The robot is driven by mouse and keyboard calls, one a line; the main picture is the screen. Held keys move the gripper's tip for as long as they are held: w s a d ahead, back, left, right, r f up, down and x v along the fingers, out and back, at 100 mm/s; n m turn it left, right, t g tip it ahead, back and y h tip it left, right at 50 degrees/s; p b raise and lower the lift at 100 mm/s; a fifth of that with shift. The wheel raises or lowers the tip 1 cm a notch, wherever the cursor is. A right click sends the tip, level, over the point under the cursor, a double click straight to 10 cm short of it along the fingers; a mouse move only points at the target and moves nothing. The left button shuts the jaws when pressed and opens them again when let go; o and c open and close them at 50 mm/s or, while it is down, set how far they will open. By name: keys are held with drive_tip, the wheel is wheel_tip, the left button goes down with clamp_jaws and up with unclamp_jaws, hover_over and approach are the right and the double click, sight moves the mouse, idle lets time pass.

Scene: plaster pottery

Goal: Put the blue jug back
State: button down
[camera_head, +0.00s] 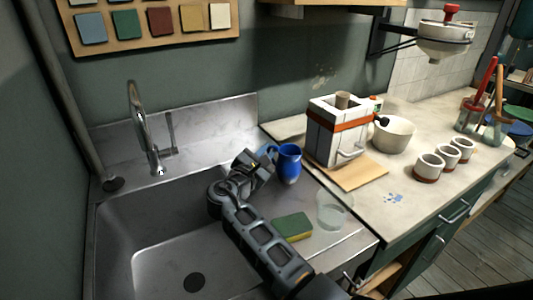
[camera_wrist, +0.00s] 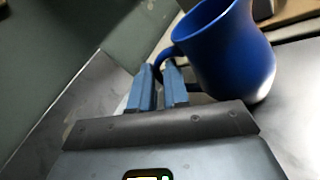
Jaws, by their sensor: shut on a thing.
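The blue jug (camera_head: 289,165) is on the metal drainboard right of the sink in the head view, close to upright. I cannot tell for sure whether its base touches the surface. The jug fills the upper right of the wrist view (camera_wrist: 225,50), where it looks tilted with the camera. My gripper (camera_head: 262,163) is at the jug's left side. In the wrist view its two blue fingers (camera_wrist: 160,75) are shut on the jug's handle. The part of the handle between the fingertips is mostly hidden.
The sink basin (camera_head: 170,245) is empty, with a tap (camera_head: 138,125) behind. A sponge (camera_head: 293,227) and a clear glass (camera_head: 333,211) are in front of the jug. A white plaster mould (camera_head: 333,135) on a wooden board (camera_head: 355,174), a bowl (camera_head: 393,134) and small cups (camera_head: 430,167) stand to the right.

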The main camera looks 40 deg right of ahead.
drive_tip(key=c, duration=1.1)
unclamp_jaws()
drive_tip(key=shift+f, duration=0.1)
drive_tip(key=shift+a+r, duration=0.2)
drive_tip(key=p+v, duration=0.3)
drive_tip(key=v, duration=0.7)
drive_tip(key=shift+s+a, duration=0.35)
drive_tip(key=shift+a, duration=0.4)
drive_tip(key=shift+f, duration=0.1)
